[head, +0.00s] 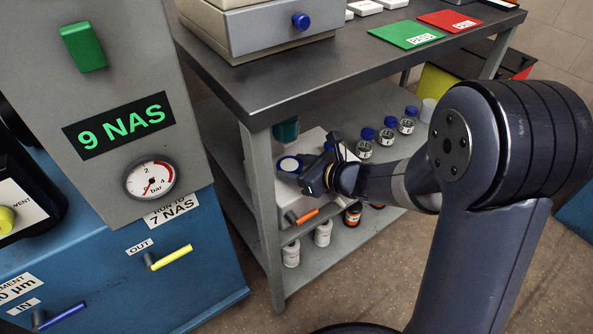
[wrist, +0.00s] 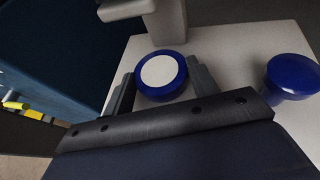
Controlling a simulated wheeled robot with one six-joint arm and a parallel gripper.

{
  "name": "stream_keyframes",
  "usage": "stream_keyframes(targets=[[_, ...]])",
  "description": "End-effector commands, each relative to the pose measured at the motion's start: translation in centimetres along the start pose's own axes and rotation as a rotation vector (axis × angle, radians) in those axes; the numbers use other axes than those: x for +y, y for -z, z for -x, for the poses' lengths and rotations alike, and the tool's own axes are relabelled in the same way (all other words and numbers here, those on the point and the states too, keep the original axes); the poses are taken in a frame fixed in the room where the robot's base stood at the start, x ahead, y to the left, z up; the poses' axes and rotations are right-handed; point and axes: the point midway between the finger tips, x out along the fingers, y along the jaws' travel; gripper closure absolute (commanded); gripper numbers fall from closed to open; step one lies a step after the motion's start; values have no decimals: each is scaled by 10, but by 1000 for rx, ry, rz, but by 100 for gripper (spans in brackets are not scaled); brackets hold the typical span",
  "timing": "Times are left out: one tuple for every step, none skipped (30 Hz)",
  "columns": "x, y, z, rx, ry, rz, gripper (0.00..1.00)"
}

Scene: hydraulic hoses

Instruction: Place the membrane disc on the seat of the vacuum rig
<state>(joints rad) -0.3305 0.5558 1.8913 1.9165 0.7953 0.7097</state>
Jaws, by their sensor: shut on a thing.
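The membrane disc (wrist: 158,72) appears as a white round face in a thick blue rim. My gripper (wrist: 163,92) is shut on this rim, one finger on each side. In the head view the disc (head: 289,164) shows at the tip of my gripper (head: 303,172), over the lower shelf. The vacuum rig has a white base (wrist: 225,48) beneath and around the disc, with a pale grey post (wrist: 167,22) just beyond. A blue round knob or cap (wrist: 291,77) stands on the base to the right. I cannot tell whether the disc touches the seat, which is hidden.
Several blue-capped jars (head: 387,136) stand behind my gripper on the lower shelf (head: 268,200). White bottles (head: 291,253) and brown bottles stand near its front. The dark tabletop (head: 300,75) overhangs the rig. An orange-handled valve (head: 301,216) sits at the base's front. A blue machine (head: 120,255) stands left.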

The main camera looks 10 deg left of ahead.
Motion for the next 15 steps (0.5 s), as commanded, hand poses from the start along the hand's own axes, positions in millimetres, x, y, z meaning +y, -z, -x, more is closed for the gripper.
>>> stream_keyframes(targets=[[0, 1, 0, -1, 0, 0, 66], [0, 0, 0, -1, 1, 0, 66], [0, 0, 0, -1, 1, 0, 66], [0, 0, 0, -1, 1, 0, 66], [0, 0, 0, -1, 1, 0, 66], [0, 0, 0, -1, 1, 0, 66], [0, 0, 0, -1, 1, 0, 66], [0, 2, 0, -1, 1, 0, 66], [0, 3, -1, -1, 1, 0, 66], [0, 4, -1, -1, 1, 0, 66], [0, 4, -1, -1, 1, 0, 44], [0, 3, -1, -1, 1, 0, 40], [0, 3, -1, -1, 1, 0, 38], [0, 3, -1, -1, 1, 0, 35], [0, 3, -1, -1, 1, 0, 32]])
